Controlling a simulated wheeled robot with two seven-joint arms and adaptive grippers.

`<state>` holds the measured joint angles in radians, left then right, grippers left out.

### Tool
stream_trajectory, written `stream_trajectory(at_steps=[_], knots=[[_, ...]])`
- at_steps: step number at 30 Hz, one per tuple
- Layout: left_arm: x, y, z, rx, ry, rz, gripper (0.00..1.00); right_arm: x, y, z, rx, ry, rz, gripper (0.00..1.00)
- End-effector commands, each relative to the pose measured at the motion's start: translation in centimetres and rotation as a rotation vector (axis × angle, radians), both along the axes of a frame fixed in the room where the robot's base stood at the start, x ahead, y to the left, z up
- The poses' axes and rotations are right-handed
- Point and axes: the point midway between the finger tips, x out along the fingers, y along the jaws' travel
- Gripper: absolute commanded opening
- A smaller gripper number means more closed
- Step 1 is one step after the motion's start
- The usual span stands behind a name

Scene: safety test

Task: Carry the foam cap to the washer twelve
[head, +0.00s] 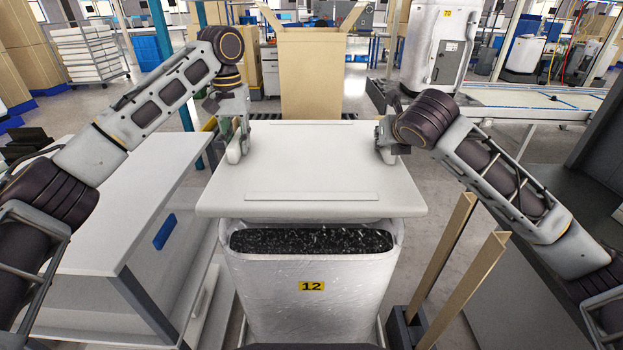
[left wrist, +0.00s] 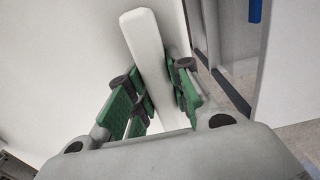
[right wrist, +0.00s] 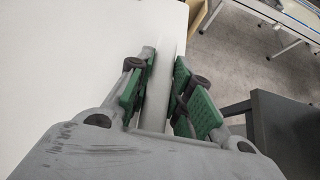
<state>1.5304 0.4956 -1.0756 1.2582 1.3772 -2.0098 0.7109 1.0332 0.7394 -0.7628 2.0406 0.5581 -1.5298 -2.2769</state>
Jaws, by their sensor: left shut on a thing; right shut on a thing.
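The foam cap (head: 310,160) is a wide white slab with a ridge near its front edge and a raised grip at each side. My left gripper (head: 236,148) is shut on its left grip, a white bar (left wrist: 146,40) between green pads in the left wrist view. My right gripper (head: 386,146) is shut on its right grip, a bar (right wrist: 166,45) in the right wrist view. Washer twelve (head: 290,275), a white body with a yellow "12" label, stands below the cap's front edge. Its dark speckled top shows in front; the rest is hidden. I cannot tell whether they touch.
A white cabinet (head: 160,225) with a blue handle stands close on the left. Two tan posts (head: 455,270) rise at the washer's right. An open cardboard box (head: 312,75) is behind the cap. A white machine labelled 70 (head: 435,50) and a conveyor (head: 530,100) are at back right.

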Motion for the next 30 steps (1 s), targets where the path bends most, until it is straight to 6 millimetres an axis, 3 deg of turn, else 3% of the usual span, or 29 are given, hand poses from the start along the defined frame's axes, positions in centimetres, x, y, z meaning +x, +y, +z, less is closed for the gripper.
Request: stream_trajectory(at_steps=[20, 21, 24, 30], knots=[[0.0, 0.4, -1.5, 0.005, 0.001, 0.007, 0.0, 0.1, -0.4, -1.4, -0.003, -0.001, -0.01, 0.0], [0.0, 0.4, -1.4, 0.005, 0.002, 0.007, 0.26, 0.1, -0.4, -1.3, -0.003, 0.0, -0.01, 0.26], [0.0, 0.3, -1.4, 0.004, 0.002, 0.006, 0.39, 0.1, -0.3, -1.3, -0.003, 0.0, -0.008, 0.39], [0.0, 0.1, -1.4, 0.002, 0.001, 0.003, 0.43, 0.0, -0.2, -1.3, -0.001, 0.0, -0.004, 0.43]])
